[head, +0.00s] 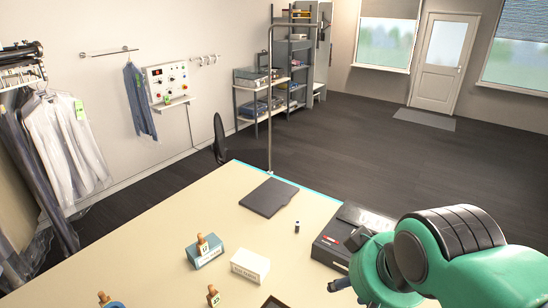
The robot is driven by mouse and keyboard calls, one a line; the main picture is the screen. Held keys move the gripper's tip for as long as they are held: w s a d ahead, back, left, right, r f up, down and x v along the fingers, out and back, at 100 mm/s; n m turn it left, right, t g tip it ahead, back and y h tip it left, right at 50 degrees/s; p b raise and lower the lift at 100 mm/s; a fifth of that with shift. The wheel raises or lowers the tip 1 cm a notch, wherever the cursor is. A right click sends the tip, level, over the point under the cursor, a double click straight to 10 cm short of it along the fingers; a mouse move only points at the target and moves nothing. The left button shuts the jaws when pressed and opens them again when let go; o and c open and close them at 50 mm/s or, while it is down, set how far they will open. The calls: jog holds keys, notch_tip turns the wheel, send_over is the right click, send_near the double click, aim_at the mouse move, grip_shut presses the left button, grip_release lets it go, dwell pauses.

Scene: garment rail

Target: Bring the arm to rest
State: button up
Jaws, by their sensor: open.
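My arm (450,245), green with a black ribbed cover, reaches in from the lower right of the head view. My gripper (346,262) shows only in part at the left end of the arm, as dark pieces standing apart. The green wrist hides the rest of it. It is open, and I see nothing held in it. It is over the right side of the table (140,240), in front of a dark boxy device (338,222). Whether it touches the device I cannot tell.
On the table are a dark flat pad (269,197), a small dark-and-white item (297,227), a white box (250,265), a blue box (205,257) and wooden-handled stamps (213,296). A rail with white shirts (62,140) stands left.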

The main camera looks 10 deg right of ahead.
notch_tip(320, 180, down, 16)
jog(key=b, duration=1.5)
jog(key=shift+r, duration=0.2)
jog(key=shift+c, duration=0.8)
